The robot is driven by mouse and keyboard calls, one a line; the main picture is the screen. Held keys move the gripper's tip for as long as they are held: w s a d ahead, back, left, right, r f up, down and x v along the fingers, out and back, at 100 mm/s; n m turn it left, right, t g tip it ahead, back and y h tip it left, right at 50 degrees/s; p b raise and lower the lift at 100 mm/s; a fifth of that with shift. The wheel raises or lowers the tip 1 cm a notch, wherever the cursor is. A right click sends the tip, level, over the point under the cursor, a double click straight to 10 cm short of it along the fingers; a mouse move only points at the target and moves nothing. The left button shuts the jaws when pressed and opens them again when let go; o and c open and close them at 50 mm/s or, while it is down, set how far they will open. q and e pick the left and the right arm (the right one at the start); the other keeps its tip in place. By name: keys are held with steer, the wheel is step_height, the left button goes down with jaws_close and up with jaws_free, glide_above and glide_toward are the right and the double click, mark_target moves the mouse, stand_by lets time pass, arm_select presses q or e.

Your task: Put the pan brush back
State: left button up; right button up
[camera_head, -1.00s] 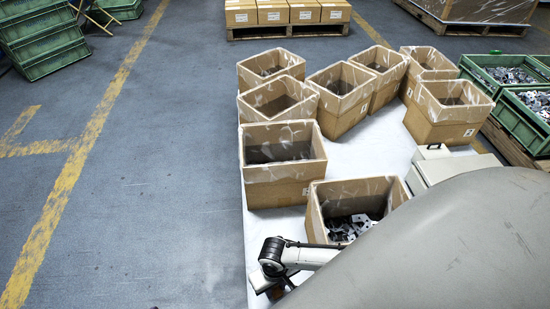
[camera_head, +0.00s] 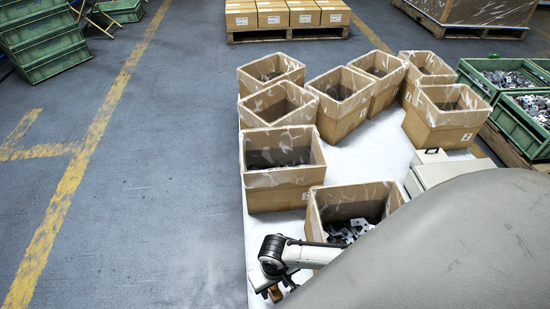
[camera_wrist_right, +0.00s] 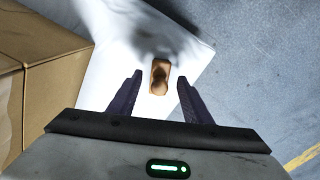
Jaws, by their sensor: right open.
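The pan brush, seen as a small brown wooden piece (camera_wrist_right: 159,77), lies at the white table's corner in the right wrist view. A bit of brown also shows by the gripper in the head view (camera_head: 275,294). My right gripper (camera_wrist_right: 159,80) is open, its two dark fingers apart on either side of the brush, with gaps to both. I cannot tell how far above it the fingertips are. In the head view the right gripper (camera_head: 271,288) is at the near left table edge. My left gripper is not in view.
An open carton (camera_head: 315,215) with metal parts stands just beyond my right arm; another carton (camera_head: 285,188) is behind it. Several more cartons fill the white table (camera_head: 372,150). Grey floor (camera_head: 170,220) lies open to the left.

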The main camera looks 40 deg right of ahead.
mark_target(275, 288)
step_height(275, 288, up, 7)
steer(key=p, duration=0.3)
steer(key=shift+r, duration=0.2)
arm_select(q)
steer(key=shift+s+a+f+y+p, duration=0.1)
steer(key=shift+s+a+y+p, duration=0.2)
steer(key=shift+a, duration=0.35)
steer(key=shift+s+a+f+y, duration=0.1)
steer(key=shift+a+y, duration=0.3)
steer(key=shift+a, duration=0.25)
arm_select(e)
steer(key=shift+r, duration=0.55)
